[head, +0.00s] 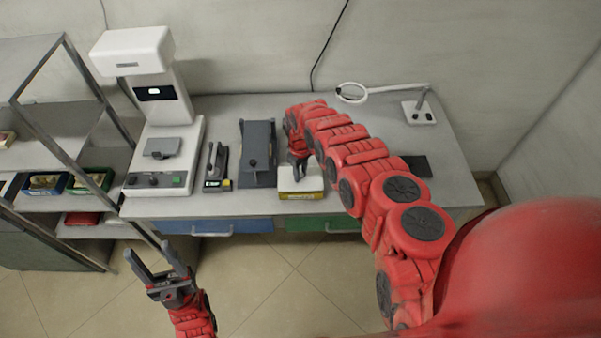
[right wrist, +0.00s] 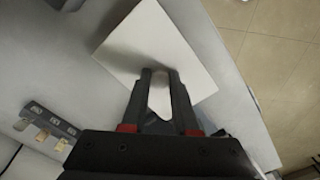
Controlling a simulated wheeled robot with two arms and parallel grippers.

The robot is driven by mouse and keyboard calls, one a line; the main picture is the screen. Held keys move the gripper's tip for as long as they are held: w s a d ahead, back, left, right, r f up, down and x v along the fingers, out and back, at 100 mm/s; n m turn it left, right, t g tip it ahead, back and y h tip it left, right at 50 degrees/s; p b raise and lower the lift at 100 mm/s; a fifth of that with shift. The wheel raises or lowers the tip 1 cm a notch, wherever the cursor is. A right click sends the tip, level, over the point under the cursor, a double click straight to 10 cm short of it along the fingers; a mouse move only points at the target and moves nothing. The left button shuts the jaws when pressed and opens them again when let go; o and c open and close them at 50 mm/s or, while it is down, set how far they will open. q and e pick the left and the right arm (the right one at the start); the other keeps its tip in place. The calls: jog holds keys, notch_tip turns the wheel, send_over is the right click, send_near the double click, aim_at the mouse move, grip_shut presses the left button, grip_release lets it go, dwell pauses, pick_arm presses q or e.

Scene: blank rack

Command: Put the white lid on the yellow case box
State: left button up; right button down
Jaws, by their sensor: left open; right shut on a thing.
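The yellow case box (head: 301,195) sits near the front edge of the table, its yellow front side showing. The white lid (head: 311,179) is over the top of the box; I cannot tell whether it is fully seated. In the right wrist view the lid (right wrist: 150,42) is a large white square beneath the fingers. My right gripper (head: 299,177) is at the lid and shut on it, its fingers (right wrist: 162,75) pointing at the lid's middle. The case box is hidden in the right wrist view. My left gripper (head: 156,262) is open and empty, above the floor in front of the table.
A grey clamp-like device (head: 258,150) and a smaller black tool (head: 216,165) stand left of the box. A white microscope-like machine (head: 160,120) is further left. A magnifier lamp (head: 418,112) stands at the back right, with a dark pad (head: 417,166) nearby. A shelf (head: 62,150) stands at far left.

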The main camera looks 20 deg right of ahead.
jog(key=shift+f+b, duration=0.8)
jog(key=shift+f, duration=0.05)
jog(key=c, duration=0.6)
grip_release()
jog(key=shift+r, duration=0.1)
